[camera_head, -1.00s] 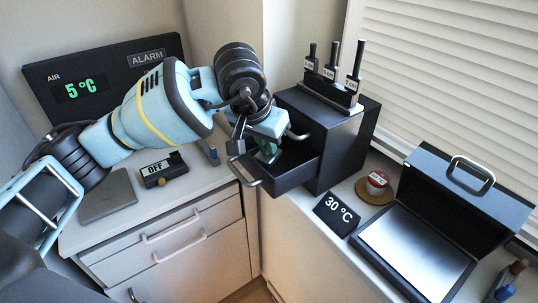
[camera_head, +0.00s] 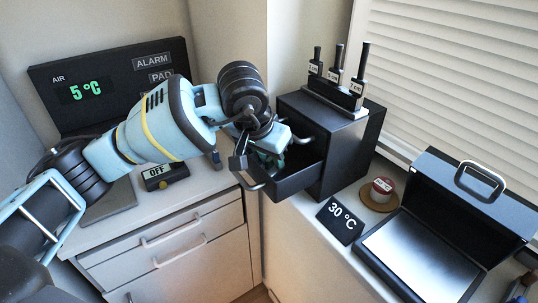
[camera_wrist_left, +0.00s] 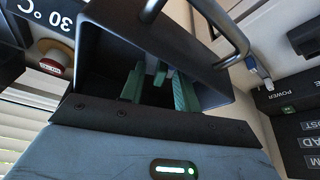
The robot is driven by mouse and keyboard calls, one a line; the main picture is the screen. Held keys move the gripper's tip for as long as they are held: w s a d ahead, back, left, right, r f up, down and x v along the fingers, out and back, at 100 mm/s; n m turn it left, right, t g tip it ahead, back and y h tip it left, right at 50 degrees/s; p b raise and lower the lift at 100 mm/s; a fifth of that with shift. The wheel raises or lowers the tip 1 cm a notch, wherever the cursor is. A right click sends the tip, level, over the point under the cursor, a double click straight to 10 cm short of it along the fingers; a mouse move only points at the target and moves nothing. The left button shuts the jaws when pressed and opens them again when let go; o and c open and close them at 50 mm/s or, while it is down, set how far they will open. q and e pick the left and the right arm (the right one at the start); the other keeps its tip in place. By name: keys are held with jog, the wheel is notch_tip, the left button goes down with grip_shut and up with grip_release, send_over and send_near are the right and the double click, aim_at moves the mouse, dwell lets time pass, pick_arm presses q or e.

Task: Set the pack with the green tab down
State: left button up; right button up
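My left gripper (camera_head: 270,157) reaches down into the open drawer (camera_head: 296,180) of the dark cabinet. In the left wrist view its two green fingers (camera_wrist_left: 160,90) stand apart inside the drawer (camera_wrist_left: 98,60). A small pale green piece (camera_wrist_left: 161,74) shows between them, apparently the tab of the pack. The pack's body is hidden by the fingers and the dark drawer, so I cannot tell whether it rests on the drawer floor. My right gripper is not in view.
Labelled black holders (camera_head: 337,75) stand on the cabinet (camera_head: 336,118). The drawer handle (camera_head: 247,180) is close to my gripper.

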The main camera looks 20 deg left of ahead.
pick_arm(q)
jog(key=shift+s+r, duration=0.1)
jog(key=shift+r, duration=0.35)
jog(key=v, duration=1)
jog(key=shift+v, duration=0.75)
jog(key=shift+c, duration=0.3)
